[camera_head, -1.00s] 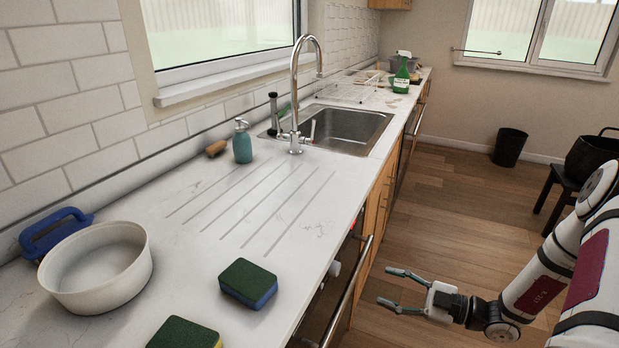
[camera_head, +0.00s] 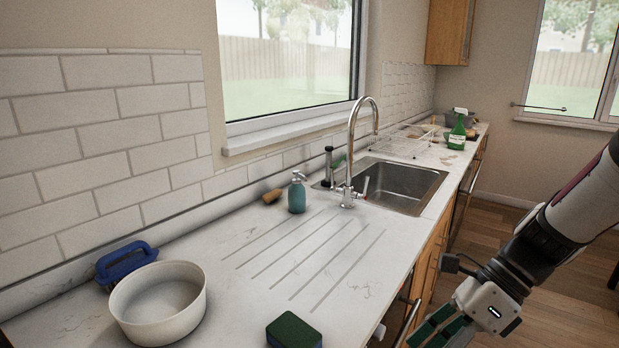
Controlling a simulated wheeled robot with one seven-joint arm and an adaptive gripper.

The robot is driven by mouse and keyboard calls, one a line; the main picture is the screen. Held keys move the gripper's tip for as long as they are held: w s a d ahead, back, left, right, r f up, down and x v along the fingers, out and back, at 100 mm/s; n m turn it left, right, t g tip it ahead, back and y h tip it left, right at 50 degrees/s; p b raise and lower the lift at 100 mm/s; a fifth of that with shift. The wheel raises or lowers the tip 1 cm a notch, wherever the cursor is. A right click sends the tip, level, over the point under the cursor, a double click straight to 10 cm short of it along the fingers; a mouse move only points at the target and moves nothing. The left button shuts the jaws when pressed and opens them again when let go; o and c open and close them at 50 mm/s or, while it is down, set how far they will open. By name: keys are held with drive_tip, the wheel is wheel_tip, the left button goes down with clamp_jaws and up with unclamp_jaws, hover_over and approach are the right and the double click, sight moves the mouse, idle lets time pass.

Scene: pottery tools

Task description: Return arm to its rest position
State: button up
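My gripper (camera_head: 436,332) is at the lower right, beside the front edge of the counter and in front of the cabinets. Its white wrist body and dark green fingers show, pointing down and to the left. The fingertips are near the bottom edge of the picture and partly cut off, so how far apart they are is unclear. I see no object held in it. My arm comes in from the right edge, above the floor side of the counter.
The counter (camera_head: 235,291) holds a white bowl (camera_head: 158,304), a blue-handled tool (camera_head: 126,262), a green-topped sponge (camera_head: 293,331), a soap dispenser (camera_head: 297,193) and a green spray bottle (camera_head: 457,130). The sink (camera_head: 402,184) and tap (camera_head: 352,150) stand beyond. The ribbed drainer area is clear.

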drive_tip(key=s+d+r+n+t+h+p, duration=0.1)
drive_tip(key=s+r+n+t+h, duration=0.4)
drive_tip(key=s+r+n, duration=0.7)
drive_tip(key=r+n+h+p, duration=0.1)
drive_tip(key=n+h, duration=0.1)
drive_tip(key=n, duration=0.9)
drive_tip(key=shift+d+r+t+h+p, duration=0.15)
drive_tip(key=shift+d+t+h+p, duration=0.2)
drive_tip(key=shift+d+t+h, duration=0.05)
